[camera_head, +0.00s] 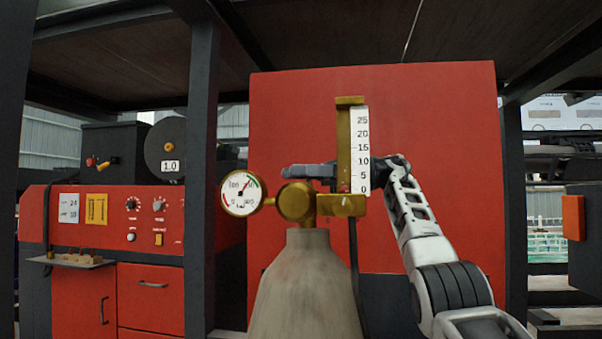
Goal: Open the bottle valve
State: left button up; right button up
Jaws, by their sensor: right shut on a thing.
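A grey gas bottle (306,285) stands upright in the middle foreground. On its neck sits a brass regulator (296,202) with a round white pressure gauge (241,193) on the left. A brass-framed flow scale (360,148) marked 0 to 25 rises upright on the right. My right arm comes in from the right behind the scale. My right gripper (308,171) is just above and behind the regulator, shut on what appears to be the bottle valve. The valve is largely hidden by the fingers and regulator. My left gripper is out of view.
A large red panel (430,110) stands behind the bottle. A red welding machine (120,218) with knobs and drawers stands at the left, beyond a dark post (201,180). A dark hose (354,255) hangs beside the bottle. Dark shelving frames the top and right.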

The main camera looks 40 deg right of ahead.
jog(key=o, duration=1)
jog(key=shift+c, duration=0.2)
jog(key=shift+d, duration=0.1)
jog(key=s+d+m+t+h+b, duration=0.2)
jog(key=s+d+m+t+h, duration=0.3)
jog(key=s+d, duration=0.55)
jog(key=shift+t+y, duration=0.3)
jog(key=x, duration=1)
jog(key=p+x, duration=0.1)
jog(key=x, duration=0.4)
jog(key=shift+s+a, duration=0.15)
jog(key=shift+a, duration=0.35)
